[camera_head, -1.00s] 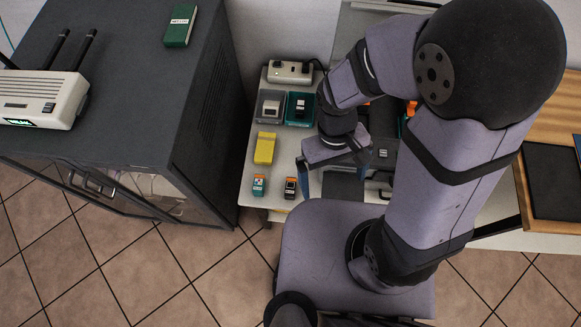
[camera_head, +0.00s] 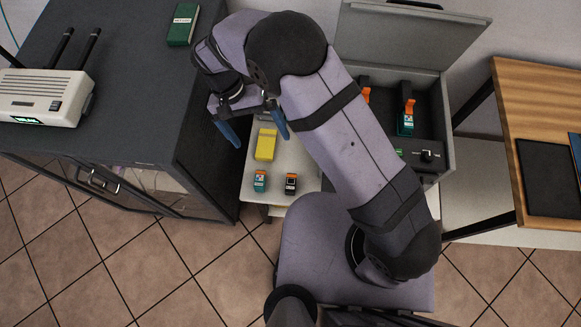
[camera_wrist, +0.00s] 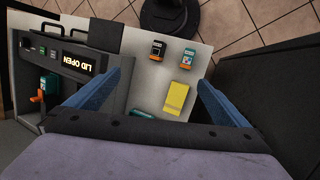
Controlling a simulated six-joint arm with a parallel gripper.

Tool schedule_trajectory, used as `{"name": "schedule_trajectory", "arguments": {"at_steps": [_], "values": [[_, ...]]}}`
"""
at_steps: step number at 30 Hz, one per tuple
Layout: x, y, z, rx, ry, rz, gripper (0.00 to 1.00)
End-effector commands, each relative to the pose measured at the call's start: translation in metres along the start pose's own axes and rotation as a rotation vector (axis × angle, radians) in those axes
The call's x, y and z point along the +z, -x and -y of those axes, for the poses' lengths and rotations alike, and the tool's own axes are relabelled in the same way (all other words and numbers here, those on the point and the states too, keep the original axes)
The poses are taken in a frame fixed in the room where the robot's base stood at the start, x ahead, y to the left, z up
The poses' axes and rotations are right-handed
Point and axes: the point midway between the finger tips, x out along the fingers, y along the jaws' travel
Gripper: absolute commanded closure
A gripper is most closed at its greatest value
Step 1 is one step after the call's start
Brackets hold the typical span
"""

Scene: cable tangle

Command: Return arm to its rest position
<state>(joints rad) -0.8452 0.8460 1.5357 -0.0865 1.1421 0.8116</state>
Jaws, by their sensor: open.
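My gripper (camera_head: 257,133) is open, with its two blue fingers spread apart and nothing between them. In the head view it hangs above the white shelf top, near the dark cabinet's edge. In the wrist view my gripper (camera_wrist: 160,100) also shows its fingers wide apart over the white surface. My arm bends from its base at the lower middle up and to the left. A yellow block (camera_head: 266,145) lies on the white surface below the fingers, apart from them. The upper arm hides part of the table behind it.
A dark cabinet (camera_head: 130,120) with a white router (camera_head: 40,97) and a green box (camera_head: 183,24) stands at the left. Two small devices (camera_head: 260,181) (camera_head: 291,183) sit on the white top. An open-lidded case (camera_head: 436,90) with orange-handled items stands right of my arm. A wooden table (camera_head: 535,85) is farther right.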

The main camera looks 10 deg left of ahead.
Motion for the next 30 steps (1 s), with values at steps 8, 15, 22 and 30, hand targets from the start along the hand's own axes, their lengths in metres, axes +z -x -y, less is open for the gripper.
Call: {"name": "schedule_trajectory", "arguments": {"at_steps": [8, 15, 22, 30], "values": [[0.002, 0.0, -0.003, 0.009, -0.121, 0.009, 0.0], [0.002, -0.011, -0.002, 0.01, -0.121, 0.009, 0.0], [0.002, -0.043, -0.002, 0.01, -0.12, 0.009, 0.0], [0.002, -0.082, -0.002, 0.01, -0.119, 0.009, 0.0]]}}
